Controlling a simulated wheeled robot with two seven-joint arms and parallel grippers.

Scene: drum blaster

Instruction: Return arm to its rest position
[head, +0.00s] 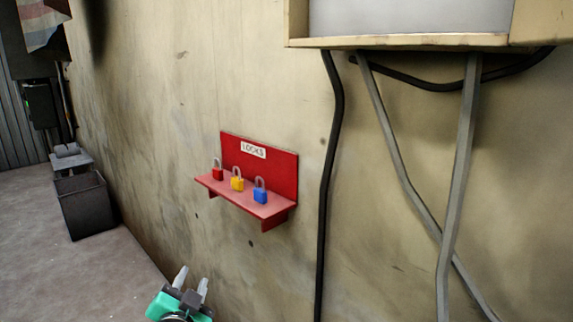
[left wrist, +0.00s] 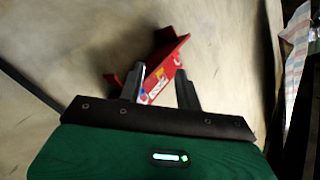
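My left gripper (head: 190,280) shows at the bottom of the head view, below and to the left of a red wall shelf. Its two grey fingers are apart with nothing between them. In the left wrist view the gripper (left wrist: 166,82) is also open, and the red shelf shows beyond the fingertips, apart from them. My right gripper is in neither view.
The red shelf (head: 275,160), labelled LOCKS, holds a red padlock (head: 217,173), a yellow padlock (head: 237,183) and a blue padlock (head: 260,195). Cables (head: 331,180) hang on the wall at right under a cream box (head: 400,42). A dark bin (head: 87,208) stands on the floor at left.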

